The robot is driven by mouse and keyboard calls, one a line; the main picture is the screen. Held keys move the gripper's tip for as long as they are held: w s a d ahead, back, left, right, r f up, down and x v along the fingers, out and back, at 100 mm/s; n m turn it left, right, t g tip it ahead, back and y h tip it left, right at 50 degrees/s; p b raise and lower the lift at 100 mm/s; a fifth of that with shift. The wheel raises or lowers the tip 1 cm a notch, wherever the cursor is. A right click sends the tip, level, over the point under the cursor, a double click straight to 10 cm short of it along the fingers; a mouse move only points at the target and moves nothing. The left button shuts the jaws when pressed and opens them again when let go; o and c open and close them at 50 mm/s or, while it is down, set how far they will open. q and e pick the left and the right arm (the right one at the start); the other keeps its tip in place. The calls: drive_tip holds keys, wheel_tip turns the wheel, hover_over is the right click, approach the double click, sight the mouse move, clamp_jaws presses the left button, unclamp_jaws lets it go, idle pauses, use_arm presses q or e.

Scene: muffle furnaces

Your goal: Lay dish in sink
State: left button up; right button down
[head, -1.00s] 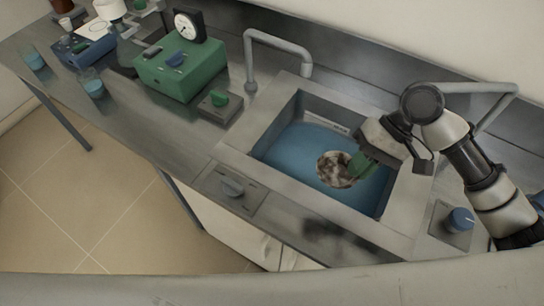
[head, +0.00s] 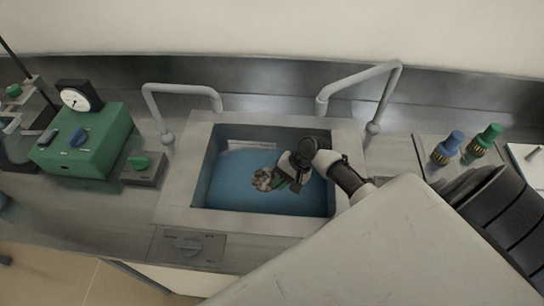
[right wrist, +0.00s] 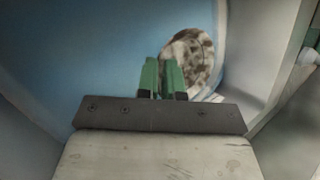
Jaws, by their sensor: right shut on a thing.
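The dish (head: 265,180) is small, round and mottled brown and white. It shows over the blue-floored sink (head: 172,207) in the middle of the head view. My right gripper (head: 283,183) reaches down into the basin and is shut on the dish at its right edge. In the right wrist view the green fingers (right wrist: 165,78) are close together, with the dish (right wrist: 191,55) at their tips, tilted to the view. Whether the dish touches the basin floor cannot be told. My left gripper is not in view.
Two grey taps (head: 168,138) (head: 373,128) stand behind the sink at left and right. A green box (head: 85,140) with a dial gauge (head: 79,96) stands on the counter at left. Blue and green valve knobs (head: 447,148) stand at right. A control plate (head: 187,247) lies in front of the sink.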

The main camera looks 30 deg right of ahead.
wheel_tip(320, 180, down, 6)
drive_tip(key=shift+r, duration=0.25)
wheel_tip(320, 180, down, 5)
drive_tip(key=shift+b, duration=0.7)
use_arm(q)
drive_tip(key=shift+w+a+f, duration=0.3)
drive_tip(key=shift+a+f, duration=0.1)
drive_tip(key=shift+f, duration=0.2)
use_arm(e)
drive_tip(key=c, duration=1.7)
unclamp_jaws()
drive_tip(key=shift+f, duration=0.1)
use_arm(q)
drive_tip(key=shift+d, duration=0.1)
use_arm(e)
drive_tip(key=shift+o, duration=0.8)
drive_tip(key=shift+d+r, duration=0.15)
drive_tip(key=shift+r, duration=0.1)
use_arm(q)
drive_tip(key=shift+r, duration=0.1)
use_arm(e)
drive_tip(key=v, duration=1.1)
drive_tip(key=shift+s+d+r, duration=0.2)
drive_tip(key=shift+r, duration=0.1)
